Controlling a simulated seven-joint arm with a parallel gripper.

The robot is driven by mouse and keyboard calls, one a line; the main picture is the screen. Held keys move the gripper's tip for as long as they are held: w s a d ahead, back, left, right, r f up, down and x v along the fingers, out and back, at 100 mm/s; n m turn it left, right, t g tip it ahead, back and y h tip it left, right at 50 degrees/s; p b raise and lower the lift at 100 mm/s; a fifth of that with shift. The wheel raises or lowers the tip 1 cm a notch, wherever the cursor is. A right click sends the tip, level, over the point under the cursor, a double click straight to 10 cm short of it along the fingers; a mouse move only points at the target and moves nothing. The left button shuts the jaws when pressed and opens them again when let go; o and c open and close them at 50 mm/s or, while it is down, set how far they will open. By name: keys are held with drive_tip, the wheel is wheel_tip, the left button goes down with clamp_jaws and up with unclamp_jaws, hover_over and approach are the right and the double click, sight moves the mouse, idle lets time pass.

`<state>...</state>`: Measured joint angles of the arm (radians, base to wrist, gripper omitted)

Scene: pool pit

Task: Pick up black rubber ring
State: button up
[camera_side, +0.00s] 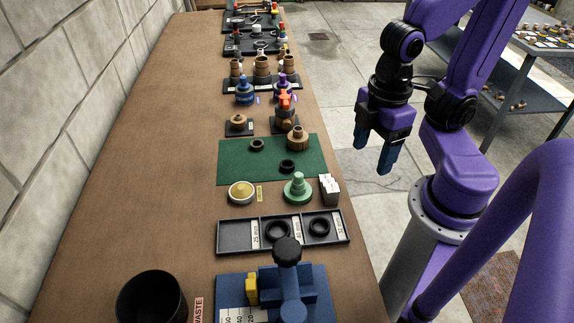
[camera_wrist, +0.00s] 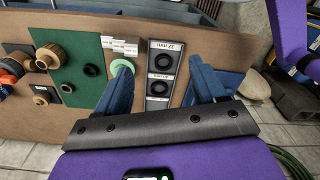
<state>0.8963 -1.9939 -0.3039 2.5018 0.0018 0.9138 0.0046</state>
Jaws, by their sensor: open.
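Several black rubber rings are in view. Two lie on the green mat: one farther back (camera_side: 257,145) and one near its front edge (camera_side: 288,166); the wrist view shows one on the mat (camera_wrist: 67,88). Two larger black rings lie in the black tray, one in the middle compartment (camera_side: 278,231) and one in the right compartment (camera_side: 320,227); both also show in the wrist view (camera_wrist: 164,61) (camera_wrist: 161,88). My gripper (camera_side: 374,154) is open and empty, raised off the right side of the bench. In the wrist view its blue fingers (camera_wrist: 159,66) stand wide apart.
The bench holds a green mat (camera_side: 238,164), a labelled black tray (camera_side: 233,233), a green stepped cone (camera_side: 298,188), white blocks (camera_side: 329,189), a yellow-topped dish (camera_side: 241,193), a blue fixture (camera_side: 291,292) and a black waste bin (camera_side: 151,299).

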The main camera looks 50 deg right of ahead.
drive_tip(key=w+a+m, duration=0.1)
drive_tip(key=w+m, duration=1)
drive_tip(key=m, duration=2)
hover_over(286, 160)
drive_tip(key=s+a, duration=0.1)
wheel_tip(286, 160, down, 11)
drive_tip(key=shift+s+a+f, duration=0.1)
drive_tip(key=shift+a+f, duration=0.05)
drive_tip(key=shift+f, duration=3.2)
drive_tip(key=c, duration=1.1)
